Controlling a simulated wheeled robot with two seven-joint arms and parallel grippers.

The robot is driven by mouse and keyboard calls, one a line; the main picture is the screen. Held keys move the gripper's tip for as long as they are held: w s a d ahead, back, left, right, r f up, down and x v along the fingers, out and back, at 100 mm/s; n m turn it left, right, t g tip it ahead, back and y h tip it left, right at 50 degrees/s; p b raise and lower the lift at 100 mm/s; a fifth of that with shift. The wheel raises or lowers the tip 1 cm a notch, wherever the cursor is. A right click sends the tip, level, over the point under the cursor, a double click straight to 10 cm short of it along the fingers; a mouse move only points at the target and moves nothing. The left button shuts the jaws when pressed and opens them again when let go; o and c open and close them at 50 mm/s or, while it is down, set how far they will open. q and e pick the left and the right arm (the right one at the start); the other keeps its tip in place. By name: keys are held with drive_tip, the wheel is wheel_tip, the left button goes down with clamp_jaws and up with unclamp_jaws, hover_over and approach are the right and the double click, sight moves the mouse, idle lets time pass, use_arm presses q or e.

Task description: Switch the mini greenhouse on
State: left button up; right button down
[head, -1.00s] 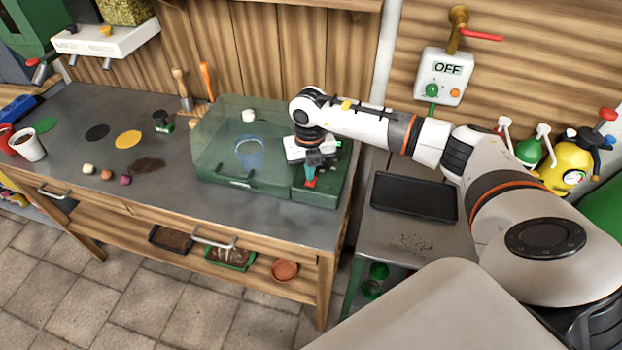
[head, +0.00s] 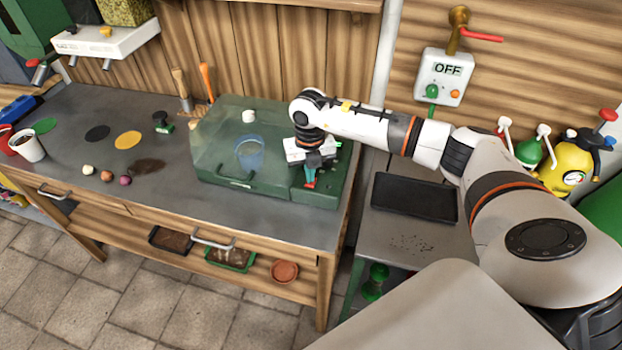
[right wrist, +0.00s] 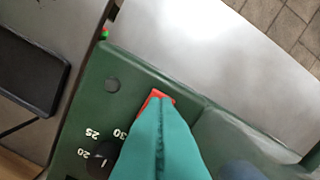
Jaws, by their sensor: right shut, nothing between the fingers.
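The mini greenhouse (head: 218,158) is a green box with a clear lid, standing at the right end of the workbench. Its lid is down. My right gripper (head: 311,177) is shut and empty, pointing down over the box's right-hand control panel. In the right wrist view, its teal fingers (right wrist: 162,120) reach a red switch (right wrist: 156,96) and partly cover it. Contact cannot be told for certain. Beside it on the panel (right wrist: 88,130) are a dark dial (right wrist: 102,154) with numbers and a dark round spot (right wrist: 112,86). My left gripper is not in view.
A black tray (head: 414,196) lies on the lower metal surface right of the bench. A white wall box (head: 444,78) reads OFF. The grey bench top (head: 110,190) is mostly free at the front left.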

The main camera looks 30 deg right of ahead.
wheel_tip(320, 180, up, 7)
drive_tip(key=p, duration=0.3)
drive_tip(key=shift+f+p, duration=0.2)
drive_tip(key=shift+p, duration=0.2)
